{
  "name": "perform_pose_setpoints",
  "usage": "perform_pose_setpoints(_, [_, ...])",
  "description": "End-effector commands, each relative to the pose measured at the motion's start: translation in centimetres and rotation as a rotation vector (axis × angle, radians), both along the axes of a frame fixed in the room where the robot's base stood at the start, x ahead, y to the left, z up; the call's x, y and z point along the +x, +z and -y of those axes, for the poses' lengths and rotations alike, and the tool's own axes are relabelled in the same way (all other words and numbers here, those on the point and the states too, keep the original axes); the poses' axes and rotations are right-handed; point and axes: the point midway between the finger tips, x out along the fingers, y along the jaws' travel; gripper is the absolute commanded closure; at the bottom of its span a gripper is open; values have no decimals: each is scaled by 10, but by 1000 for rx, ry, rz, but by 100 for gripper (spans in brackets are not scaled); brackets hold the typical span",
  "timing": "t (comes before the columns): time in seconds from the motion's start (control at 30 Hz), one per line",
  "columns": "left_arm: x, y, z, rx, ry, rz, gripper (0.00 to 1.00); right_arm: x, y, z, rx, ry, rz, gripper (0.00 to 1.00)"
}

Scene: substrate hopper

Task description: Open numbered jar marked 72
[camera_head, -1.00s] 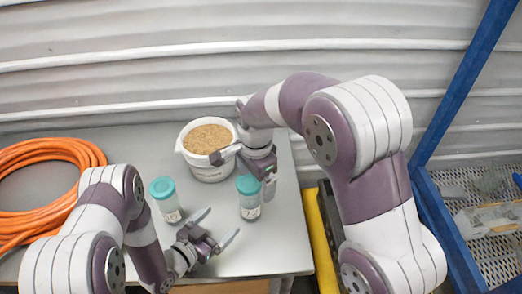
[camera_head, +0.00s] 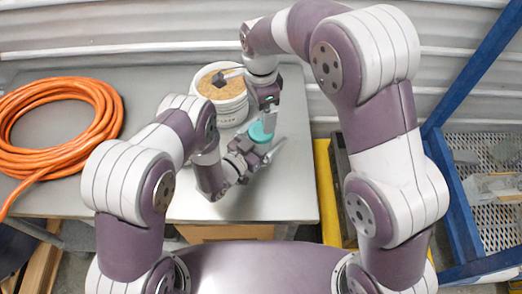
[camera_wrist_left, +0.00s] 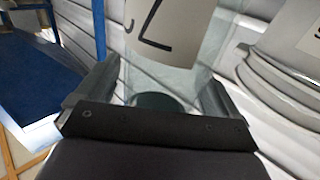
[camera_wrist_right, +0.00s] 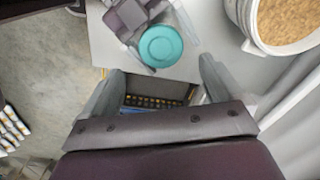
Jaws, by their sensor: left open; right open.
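A jar with a teal lid (camera_head: 262,130) stands on the grey table. My left gripper (camera_head: 262,148) is open and low at this jar. In the left wrist view the clear jar body (camera_wrist_left: 196,75) is between the open fingers, with a white label (camera_wrist_left: 165,30) bearing dark strokes; the full number cannot be read. My right gripper (camera_head: 246,98) is open and empty, above and behind the lid. In the right wrist view the lid (camera_wrist_right: 160,46) lies beyond the fingers, with my left gripper beside it. The second teal-lidded jar is not visible in the head view.
A white tub of brown grain (camera_head: 228,107) stands behind the jar, close to my right gripper. An orange hose coil (camera_head: 62,85) lies on the table's left. A blue frame with a wire basket (camera_head: 490,165) is at the right. The table's front right (camera_head: 298,195) is clear.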

Motion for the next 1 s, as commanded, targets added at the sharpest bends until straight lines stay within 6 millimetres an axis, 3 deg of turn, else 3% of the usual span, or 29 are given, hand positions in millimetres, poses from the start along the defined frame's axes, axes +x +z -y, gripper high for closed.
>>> perform_pose_setpoints(0.2, [0, 0, 0, 1, 1, -1, 5, 0, 0, 0, 0, 0, 0, 6])
perform_pose_setpoints(0.5, [0, 0, 0, 1, 1, -1, 100, 0, 0, 0, 0, 8, 0, 6])
perform_pose_setpoints(0.77, [0, 0, 0, 0, 1, 0, 100, 0, -1, -1, -2, 362, -3, 6])
perform_pose_setpoints(0.87, [0, 0, 0, 0, 1, 0, 100, -1, -12, -1, -2, 398, -4, 6])
perform_pose_setpoints(1.0, [0, 0, 0, 0, 1, 0, 100, -1, -40, -1, -3, 396, -8, 6])
